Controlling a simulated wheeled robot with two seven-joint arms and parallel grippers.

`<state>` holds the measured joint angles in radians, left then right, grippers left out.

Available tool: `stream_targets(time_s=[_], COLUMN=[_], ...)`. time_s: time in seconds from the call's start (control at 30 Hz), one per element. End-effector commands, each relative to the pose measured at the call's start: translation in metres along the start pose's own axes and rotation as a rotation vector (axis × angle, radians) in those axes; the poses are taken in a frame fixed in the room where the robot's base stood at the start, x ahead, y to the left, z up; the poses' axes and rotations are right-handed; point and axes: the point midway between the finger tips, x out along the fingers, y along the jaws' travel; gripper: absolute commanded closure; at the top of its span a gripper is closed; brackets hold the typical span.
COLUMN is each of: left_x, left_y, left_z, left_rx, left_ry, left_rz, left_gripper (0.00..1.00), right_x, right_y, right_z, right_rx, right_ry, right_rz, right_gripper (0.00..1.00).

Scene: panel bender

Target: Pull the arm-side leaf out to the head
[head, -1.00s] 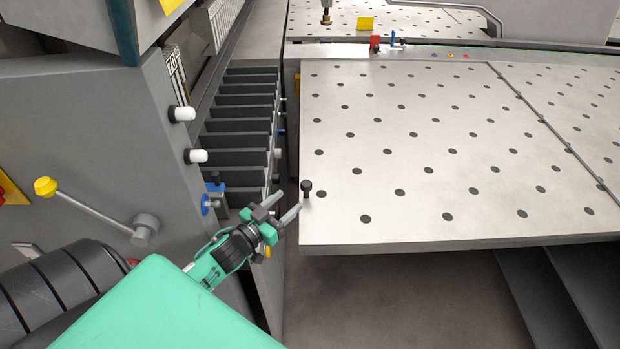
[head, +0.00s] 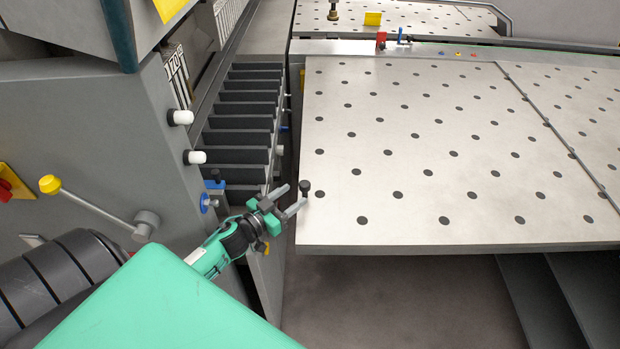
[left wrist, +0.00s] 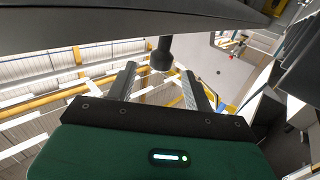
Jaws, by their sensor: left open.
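The leaf (head: 420,160) is a pale perforated table panel on the right in the head view, with a thick grey front edge. A small black knob (head: 304,187) stands at its left edge near the front corner. My left gripper (head: 293,198) is open and empty, its fingertips just left of the knob. In the left wrist view the dark knob (left wrist: 161,55) shows ahead, between the lines of the two open fingers (left wrist: 160,88). I cannot tell whether the fingers touch it. My right gripper is not in view.
A grey machine body with white knobs (head: 182,117) and a yellow-tipped lever (head: 100,207) stands at left. Dark slats (head: 240,125) lie between it and the leaf. Another perforated table (head: 410,20) is behind. Floor (head: 400,300) shows in front of the leaf.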

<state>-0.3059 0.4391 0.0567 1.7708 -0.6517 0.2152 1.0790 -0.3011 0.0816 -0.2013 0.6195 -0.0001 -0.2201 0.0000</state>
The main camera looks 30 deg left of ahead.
Motion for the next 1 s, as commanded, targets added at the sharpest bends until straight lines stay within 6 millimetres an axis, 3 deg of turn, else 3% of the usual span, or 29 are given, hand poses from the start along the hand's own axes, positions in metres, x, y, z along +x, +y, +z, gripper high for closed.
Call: stream_targets(time_s=[0.27, 0.7, 1.0], left_x=[0.009, 0.063, 0.076], left_y=[0.0, 0.0, 0.001], left_z=[-0.002, -0.002, 0.0], left_rx=[-0.002, -0.003, -0.002], left_ry=[0.001, 0.001, 0.0], left_rz=[0.011, 0.009, 0.011], left_gripper=[0.48, 0.48, 0.48], right_x=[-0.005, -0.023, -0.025], right_y=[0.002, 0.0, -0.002], right_z=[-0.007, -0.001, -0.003], right_rx=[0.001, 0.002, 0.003], right_ry=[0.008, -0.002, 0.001], right_rz=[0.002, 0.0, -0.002], right_gripper=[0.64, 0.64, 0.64])
